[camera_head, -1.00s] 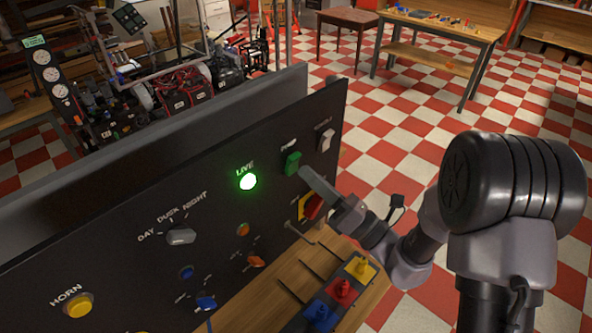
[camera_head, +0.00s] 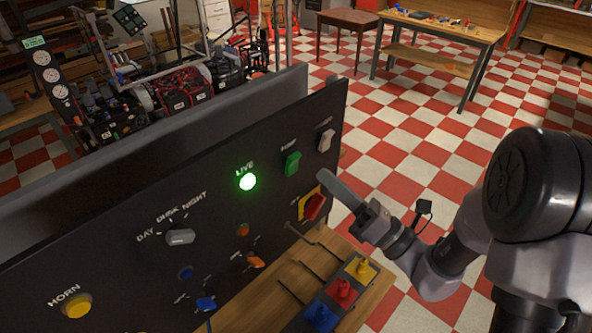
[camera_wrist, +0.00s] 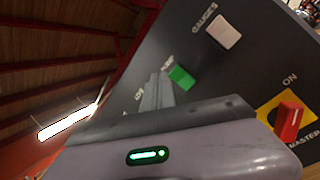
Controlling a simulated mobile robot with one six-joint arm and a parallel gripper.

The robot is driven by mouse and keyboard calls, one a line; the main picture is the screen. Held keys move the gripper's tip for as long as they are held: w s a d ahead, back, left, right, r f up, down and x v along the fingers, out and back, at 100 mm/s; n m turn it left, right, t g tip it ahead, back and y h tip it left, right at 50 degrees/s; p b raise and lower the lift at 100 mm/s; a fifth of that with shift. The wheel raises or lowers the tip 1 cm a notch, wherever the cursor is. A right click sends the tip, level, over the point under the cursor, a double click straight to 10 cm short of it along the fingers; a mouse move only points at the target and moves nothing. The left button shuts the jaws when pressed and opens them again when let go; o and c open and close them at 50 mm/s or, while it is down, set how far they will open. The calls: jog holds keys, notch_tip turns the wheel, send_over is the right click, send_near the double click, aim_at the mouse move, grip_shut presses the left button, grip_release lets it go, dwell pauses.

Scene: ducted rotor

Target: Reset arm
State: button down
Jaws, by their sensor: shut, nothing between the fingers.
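My gripper (camera_head: 338,187) is shut and empty. In the head view it hangs in front of the right end of the dark control panel (camera_head: 120,232), apart from it, near the green switch (camera_head: 292,163) and the red master switch (camera_head: 314,207) on its yellow plate. In the wrist view the shut fingers (camera_wrist: 155,92) point at the panel, with the green switch (camera_wrist: 181,78) just beyond them, the white gauges switch (camera_wrist: 224,32) above and the red master switch (camera_wrist: 289,121) at right. The LIVE lamp (camera_head: 247,181) glows green.
Below the panel, a wooden bench (camera_head: 262,290) holds blue, red and yellow pieces (camera_head: 342,291). The panel also carries a yellow horn button (camera_head: 77,305) and a day/dusk/night knob (camera_head: 180,237). A table (camera_head: 437,38) stands far behind. Open checkered floor lies at right.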

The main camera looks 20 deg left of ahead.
jog(key=s+a+n+g+h+b, duration=0.1)
jog(key=s+a+n+g+b, duration=0.15)
jog(key=s+n+g, duration=0.55)
jog(key=s+d+f+n+g+h+b, duration=0.1)
jog(key=s+d+f+n+h+b, duration=0.1)
jog(key=s+d+f+n+h, duration=0.25)
jog(key=s+d+f+n+g+h+b, duration=0.1)
jog(key=s+f+n+h+b, duration=0.25)
jog(key=s+n, duration=0.35)
jog(key=w+d+f+n+t+h+b, duration=0.1)
jog(key=d+t+h, duration=0.3)
jog(key=d, duration=0.4)
jog(key=w+d+f+n+t+h+b, duration=0.1)
jog(key=d+n+t+h, duration=0.3)
jog(key=d, duration=0.5)
jog(key=shift+w+d+f+n+t+h+b, duration=0.35)
jog(key=shift+f+t+h+b, duration=0.3)
jog(key=shift+h, duration=0.45)
jog(key=shift+a+f, duration=0.1)
jog(key=shift+a, duration=0.05)
